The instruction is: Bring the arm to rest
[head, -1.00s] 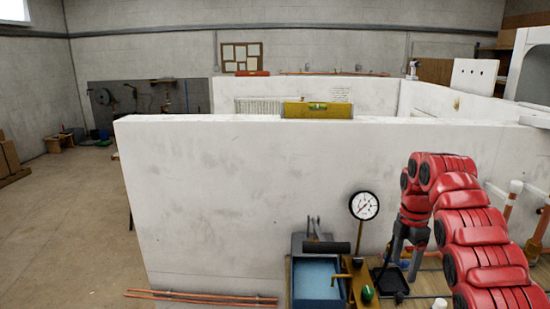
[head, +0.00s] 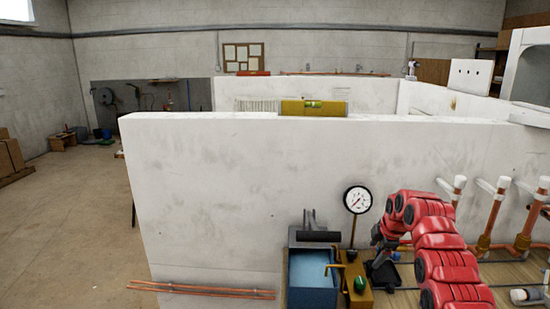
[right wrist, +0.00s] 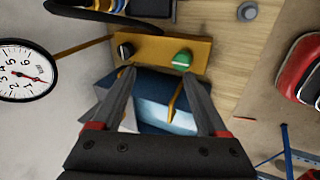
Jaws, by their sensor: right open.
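My right arm (head: 437,240) is red and reaches in from the lower right of the head view. My right gripper (right wrist: 158,74) is open, with nothing between its fingers in the right wrist view. Its fingers point over the test pump, whose blue tank (head: 313,275) and brass-coloured block (head: 357,282) stand left of the gripper in the head view. The block (right wrist: 165,49) also shows just beyond the fingertips in the wrist view, with a green knob (right wrist: 182,59). In the head view the gripper is small and dark, partly hidden by the arm. My left gripper is out of view.
A pressure gauge (head: 357,200) stands up behind the block, close to my right arm. Copper pipes with white-capped tops (head: 493,215) rise at the right. A white wall (head: 220,190) stands behind the pump, with a yellow level (head: 314,108) on top. Open floor (head: 70,230) lies at the left.

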